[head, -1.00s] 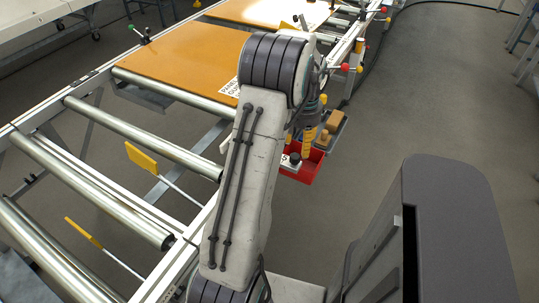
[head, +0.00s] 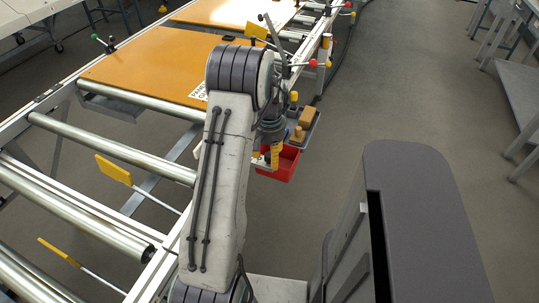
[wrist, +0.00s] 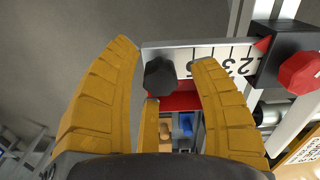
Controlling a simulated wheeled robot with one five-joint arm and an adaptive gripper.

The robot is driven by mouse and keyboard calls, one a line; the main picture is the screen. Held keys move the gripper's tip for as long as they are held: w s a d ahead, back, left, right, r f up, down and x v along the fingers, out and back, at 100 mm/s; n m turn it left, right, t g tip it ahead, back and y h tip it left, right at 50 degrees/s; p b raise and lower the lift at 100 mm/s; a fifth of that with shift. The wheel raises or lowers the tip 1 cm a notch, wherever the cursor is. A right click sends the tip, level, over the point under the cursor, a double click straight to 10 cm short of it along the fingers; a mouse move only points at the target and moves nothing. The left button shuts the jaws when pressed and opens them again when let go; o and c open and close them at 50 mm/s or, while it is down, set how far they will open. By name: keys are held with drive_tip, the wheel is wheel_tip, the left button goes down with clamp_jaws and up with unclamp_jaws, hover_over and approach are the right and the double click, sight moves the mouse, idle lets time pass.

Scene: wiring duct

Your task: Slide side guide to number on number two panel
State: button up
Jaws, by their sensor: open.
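A white numbered scale bar (wrist: 215,60) shows in the wrist view, with figures such as 2, 3 and 5 upside down. A black knob (wrist: 160,77) sits at its left end. A red pointer (wrist: 263,43) is at the bar's right end, beside a black block with a red knob (wrist: 301,72). My gripper (wrist: 165,55) is open, its yellow fingers on either side of the black knob; I cannot tell whether they touch it. An orange panel (head: 150,62) with a white label (head: 198,91) lies on the rollers; the label is only partly readable.
A red bin (head: 284,166) and a grey tray with a brown block (head: 307,117) hang beside the rail near my gripper. Yellow paddles (head: 113,170) stand among the rollers at left. Grey floor is open to the right.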

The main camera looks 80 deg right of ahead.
drive_tip(key=shift+o, duration=0.2)
clamp_jaws()
idle(0.4)
